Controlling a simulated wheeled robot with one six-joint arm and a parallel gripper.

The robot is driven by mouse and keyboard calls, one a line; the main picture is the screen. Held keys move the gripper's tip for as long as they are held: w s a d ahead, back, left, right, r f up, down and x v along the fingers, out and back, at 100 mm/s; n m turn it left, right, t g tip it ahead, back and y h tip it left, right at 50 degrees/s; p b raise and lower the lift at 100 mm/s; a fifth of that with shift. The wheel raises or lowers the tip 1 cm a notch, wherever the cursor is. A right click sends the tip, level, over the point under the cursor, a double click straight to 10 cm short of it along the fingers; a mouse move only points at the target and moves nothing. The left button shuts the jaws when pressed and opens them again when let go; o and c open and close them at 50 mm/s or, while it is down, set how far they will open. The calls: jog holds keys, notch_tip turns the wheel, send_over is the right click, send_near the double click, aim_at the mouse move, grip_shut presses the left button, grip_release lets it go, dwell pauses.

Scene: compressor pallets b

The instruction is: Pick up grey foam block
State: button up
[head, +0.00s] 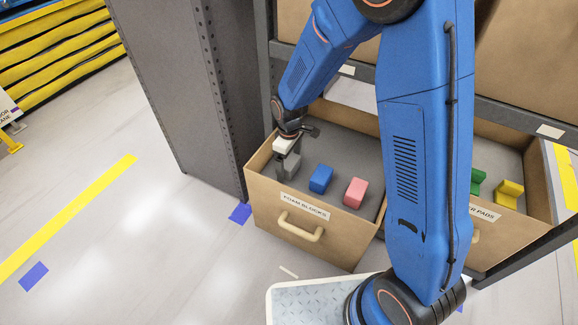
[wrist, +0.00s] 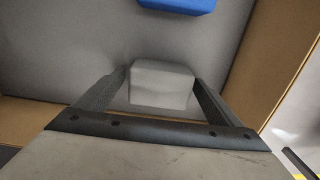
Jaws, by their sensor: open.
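The grey foam block (wrist: 161,84) lies on the grey floor of the open drawer labelled "FOAM BLOCKS" (head: 262,216). In the wrist view it sits between the two fingers of my gripper (wrist: 162,88), which are open on either side of it. A small gap shows near the right finger; the left finger is close to the block's side, and I cannot tell if it touches. In the head view my gripper (head: 287,165) is down inside the drawer's left end, and the grey block (head: 294,164) is partly hidden behind it.
A blue block (head: 321,179) and a pink block (head: 355,193) lie to the right in the same drawer. The blue one also shows in the wrist view (wrist: 178,5). The drawer's cardboard-coloured walls are close to my gripper. A grey upright (head: 180,90) stands to the left.

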jog(key=c, duration=1.2)
jog(key=shift+o, duration=0.2)
jog(key=shift+r, duration=0.15)
